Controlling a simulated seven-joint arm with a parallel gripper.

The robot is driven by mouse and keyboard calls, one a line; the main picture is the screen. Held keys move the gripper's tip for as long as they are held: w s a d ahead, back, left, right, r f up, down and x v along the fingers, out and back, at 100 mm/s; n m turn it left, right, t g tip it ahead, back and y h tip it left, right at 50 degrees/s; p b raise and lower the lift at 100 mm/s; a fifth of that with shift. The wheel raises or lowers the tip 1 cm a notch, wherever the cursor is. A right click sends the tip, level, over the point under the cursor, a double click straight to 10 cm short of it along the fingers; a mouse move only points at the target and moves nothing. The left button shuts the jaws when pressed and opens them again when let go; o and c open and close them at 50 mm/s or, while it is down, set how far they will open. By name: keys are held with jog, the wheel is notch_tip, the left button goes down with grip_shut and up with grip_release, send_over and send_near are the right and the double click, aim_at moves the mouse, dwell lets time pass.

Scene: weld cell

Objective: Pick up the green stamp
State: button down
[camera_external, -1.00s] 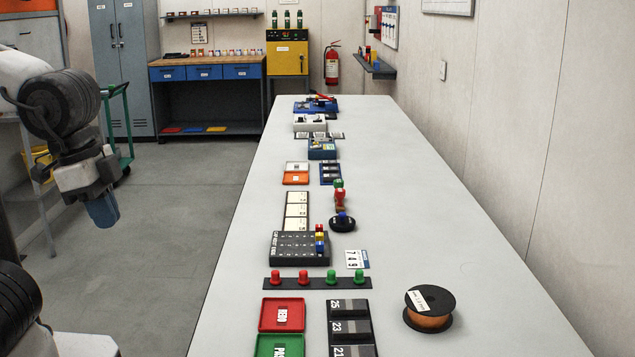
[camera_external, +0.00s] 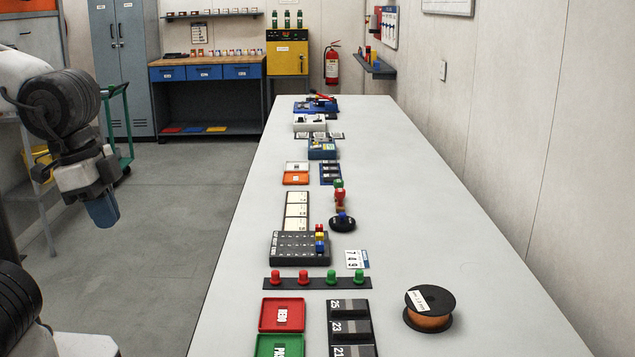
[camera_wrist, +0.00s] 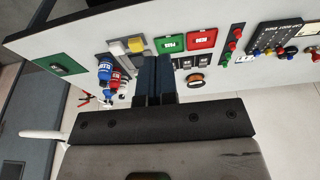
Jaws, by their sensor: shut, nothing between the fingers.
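Several green-topped things show, and I cannot tell for sure which is the green stamp. Two green knobs, one at the inner right (camera_external: 331,277) and one at the right end (camera_external: 359,277), stand upright on a dark strip (camera_external: 317,284) beside two red knobs (camera_external: 289,278). Farther back, a small green-topped piece (camera_external: 338,184) stands by a red one (camera_external: 340,198). My gripper (camera_external: 103,211) is shut and empty, off the left side of the bench. In the wrist view its blue fingers (camera_wrist: 155,76) are together, and the knob strip (camera_wrist: 229,60) is to their right.
The long bench (camera_external: 420,190) holds a red tray (camera_external: 272,317), a green tray (camera_external: 264,346), a dark numbered block (camera_external: 350,327) and a wire spool (camera_external: 429,308). A dark keypad-like block (camera_external: 290,248) stands behind the strip. The bench's right side is mostly clear.

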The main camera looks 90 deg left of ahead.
jog(key=c, duration=0.7)
grip_release()
jog(key=shift+c, duration=0.2)
